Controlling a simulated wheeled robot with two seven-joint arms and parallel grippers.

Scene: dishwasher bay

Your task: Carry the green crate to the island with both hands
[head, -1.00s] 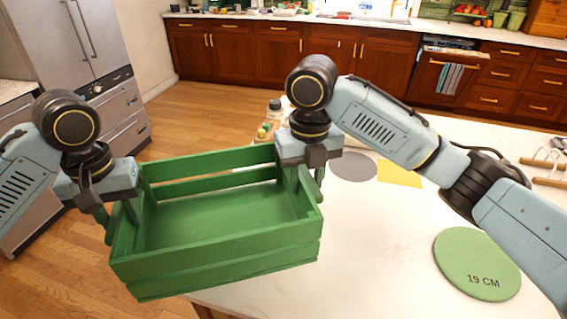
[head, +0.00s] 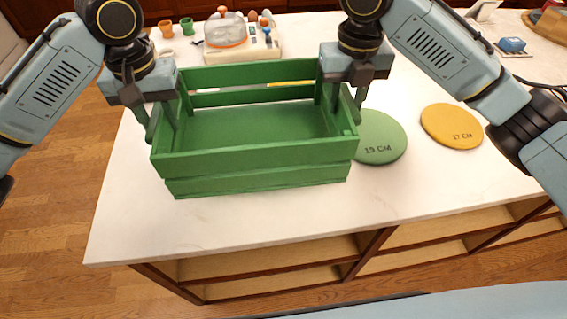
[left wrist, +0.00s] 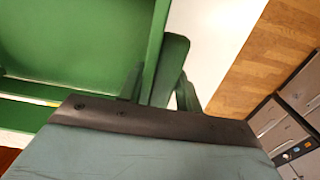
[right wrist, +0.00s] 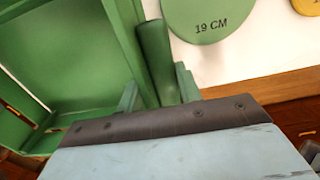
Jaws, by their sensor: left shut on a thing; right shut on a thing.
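The green crate (head: 258,160) is a slatted, empty wooden box, upright and roughly level in the head view. It is over the white-topped island (head: 230,215), near its front left part; I cannot tell whether it touches the top. My left gripper (head: 160,122) is shut on the crate's left end wall. My right gripper (head: 345,103) is shut on its right end wall. The left wrist view shows the crate's wall (left wrist: 90,45) at the fingers, and the right wrist view shows the other end (right wrist: 85,60). The crate's underside is hidden.
A green disc marked 19 CM (head: 380,138) lies right beside the crate, partly covered by it. A yellow disc (head: 452,126) lies further right. A board with a glass-domed item (head: 226,32) and small cups (head: 165,28) stand behind. The island's front strip is clear.

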